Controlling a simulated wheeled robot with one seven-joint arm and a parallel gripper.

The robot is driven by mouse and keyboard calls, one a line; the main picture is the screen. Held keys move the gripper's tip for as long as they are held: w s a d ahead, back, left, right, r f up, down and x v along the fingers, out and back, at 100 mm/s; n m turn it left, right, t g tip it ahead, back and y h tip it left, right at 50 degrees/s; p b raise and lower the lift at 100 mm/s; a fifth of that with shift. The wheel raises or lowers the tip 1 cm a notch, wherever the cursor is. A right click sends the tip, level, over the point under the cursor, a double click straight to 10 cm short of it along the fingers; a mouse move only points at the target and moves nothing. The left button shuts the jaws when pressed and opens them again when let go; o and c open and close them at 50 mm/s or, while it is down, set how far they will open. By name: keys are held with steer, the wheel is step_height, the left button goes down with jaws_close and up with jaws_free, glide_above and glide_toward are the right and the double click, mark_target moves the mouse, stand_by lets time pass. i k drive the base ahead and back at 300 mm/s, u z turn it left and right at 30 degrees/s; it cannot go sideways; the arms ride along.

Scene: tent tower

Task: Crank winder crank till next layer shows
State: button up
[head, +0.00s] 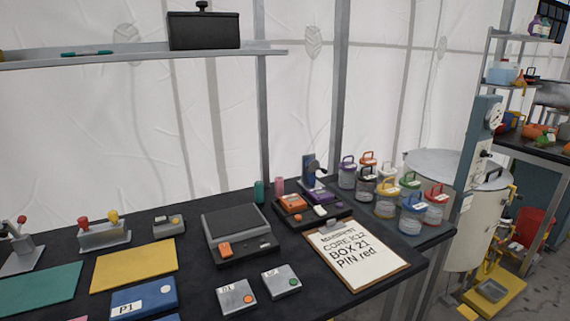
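A small upright device (310,174) with a dark round part and a purple base stands at the back of the black table. It looks most like the winder, but its crank is too small to make out for sure. No layer can be told apart on it. It stands at the back of a dark tray (337,216) that also holds an orange block (292,203) and small pale pieces. My gripper is not in this view.
A clipboard (355,256) reading "CORE", "BOX 21" and "PIN red" lies in front of the tray. Several lidded jars (411,219) stand to the right. A black box with an orange button (237,236) is left. A shelf (140,54) hangs above. Bare tabletop shows among them.

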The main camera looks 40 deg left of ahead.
mark_target(314, 165)
steer(key=u, duration=0.55)
steer(key=i, duration=0.8)
steer(key=u, duration=0.8)
steer(key=i, duration=0.3)
steer(key=u, duration=0.15)
